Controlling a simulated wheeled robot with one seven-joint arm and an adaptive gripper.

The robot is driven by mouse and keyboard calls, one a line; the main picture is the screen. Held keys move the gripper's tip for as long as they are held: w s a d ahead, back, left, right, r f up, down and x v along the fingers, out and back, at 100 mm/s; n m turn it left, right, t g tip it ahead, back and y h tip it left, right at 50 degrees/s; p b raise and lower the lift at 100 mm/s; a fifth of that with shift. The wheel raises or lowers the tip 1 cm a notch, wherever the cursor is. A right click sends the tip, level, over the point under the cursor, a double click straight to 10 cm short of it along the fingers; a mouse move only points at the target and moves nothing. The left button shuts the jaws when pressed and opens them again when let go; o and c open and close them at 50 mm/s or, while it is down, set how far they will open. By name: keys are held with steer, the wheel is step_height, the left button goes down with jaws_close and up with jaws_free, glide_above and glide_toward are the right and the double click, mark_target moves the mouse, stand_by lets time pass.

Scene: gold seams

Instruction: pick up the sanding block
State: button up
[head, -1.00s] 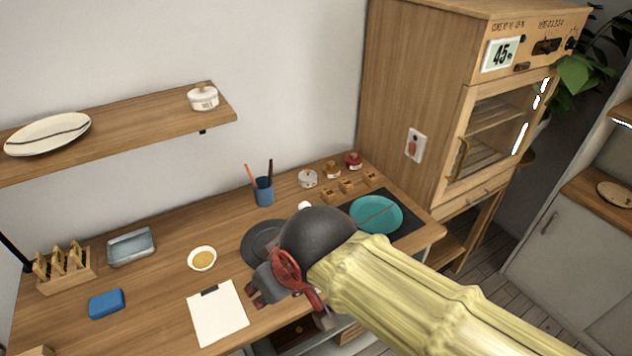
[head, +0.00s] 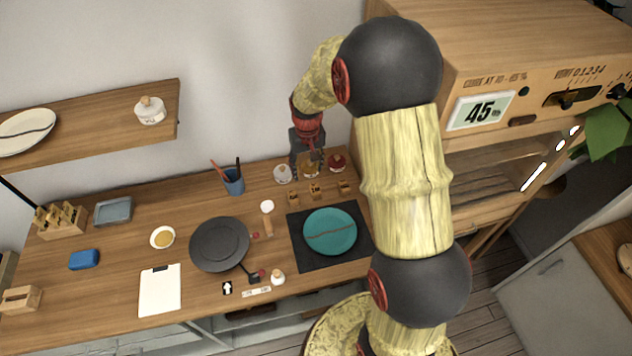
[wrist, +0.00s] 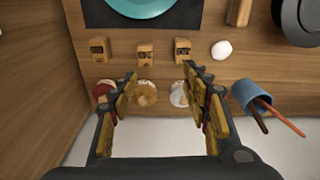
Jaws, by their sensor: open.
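A blue block (head: 84,260), the likeliest sanding block, lies flat at the left of the wooden workbench (head: 205,290). I cannot tell its surface for certain. It is not in the wrist view. My gripper (head: 308,172) is at the back right of the bench, far from the blue block, above a row of small jars. In the wrist view my gripper (wrist: 160,82) is open, with an amber-lidded jar (wrist: 145,93) showing between the fingers. I see nothing held.
A white jar (head: 282,174) and a red jar (head: 337,162) flank the amber one, with small wooden blocks in front. A blue pen cup (head: 233,182), dark turntable (head: 219,245), teal plate (head: 330,232) and clipboard (head: 160,290) stand along the bench. A shelf (head: 90,120) overhangs the left.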

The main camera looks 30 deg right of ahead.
steer(key=g+p, duration=0.1)
steer(key=p, duration=0.2)
glide_above(315, 188)
steer(key=shift+m, duration=0.3)
steer(key=f, duration=0.6)
steer(key=shift+a+f, duration=0.2)
steer(key=shift+f, duration=0.2)
steer(key=f, duration=0.8)
steer(key=shift+d+f, duration=0.2)
steer(key=shift+d, duration=0.05)
steer(key=shift+c, duration=0.5)
steer(key=c, duration=1.1)
